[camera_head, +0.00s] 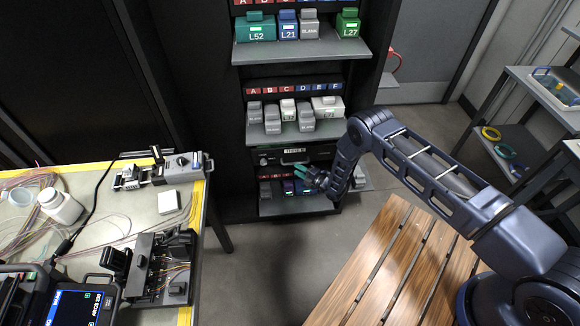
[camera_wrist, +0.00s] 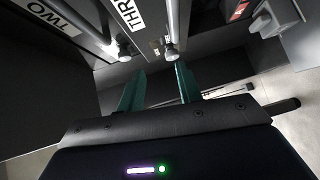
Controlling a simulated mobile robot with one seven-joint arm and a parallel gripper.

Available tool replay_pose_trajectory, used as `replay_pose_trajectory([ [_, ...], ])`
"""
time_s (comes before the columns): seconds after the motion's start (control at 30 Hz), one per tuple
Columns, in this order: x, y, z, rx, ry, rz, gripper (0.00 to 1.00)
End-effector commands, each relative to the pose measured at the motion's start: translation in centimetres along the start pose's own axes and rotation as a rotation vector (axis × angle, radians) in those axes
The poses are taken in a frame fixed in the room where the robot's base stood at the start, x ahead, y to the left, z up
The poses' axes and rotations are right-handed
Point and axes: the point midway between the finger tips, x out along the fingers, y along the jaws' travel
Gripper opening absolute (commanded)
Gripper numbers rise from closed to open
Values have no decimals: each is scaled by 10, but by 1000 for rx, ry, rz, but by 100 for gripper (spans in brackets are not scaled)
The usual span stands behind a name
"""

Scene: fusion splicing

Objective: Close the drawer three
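Drawer three is a dark drawer front (camera_head: 323,153) in the black cabinet, with a white label and a handle, below the middle shelf. In the wrist view its label (camera_wrist: 130,14) reads "THR", cut off by the frame edge, beside a metal handle (camera_wrist: 171,30). How far the drawer stands out I cannot tell. My gripper (camera_head: 300,174) is just below and in front of the drawer. In the wrist view my gripper (camera_wrist: 157,78) has its two teal fingers spread, with nothing held between them. The fingertips are near the handle's end; contact is not clear.
A shelf with grey and white boxes (camera_head: 327,107) is above the drawer. A lower shelf (camera_head: 290,209) with coloured boxes is below it. A label "TWO" (camera_wrist: 54,15) marks a neighbouring front. A cluttered workbench (camera_head: 143,215) stands left, a slatted wooden table (camera_head: 395,262) right.

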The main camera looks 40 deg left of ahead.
Motion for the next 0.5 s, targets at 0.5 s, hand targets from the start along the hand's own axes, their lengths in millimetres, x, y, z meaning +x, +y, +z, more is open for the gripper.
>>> replay_pose_trajectory([
  [0.5,-8,-26,50,59,0,-55,35],
])
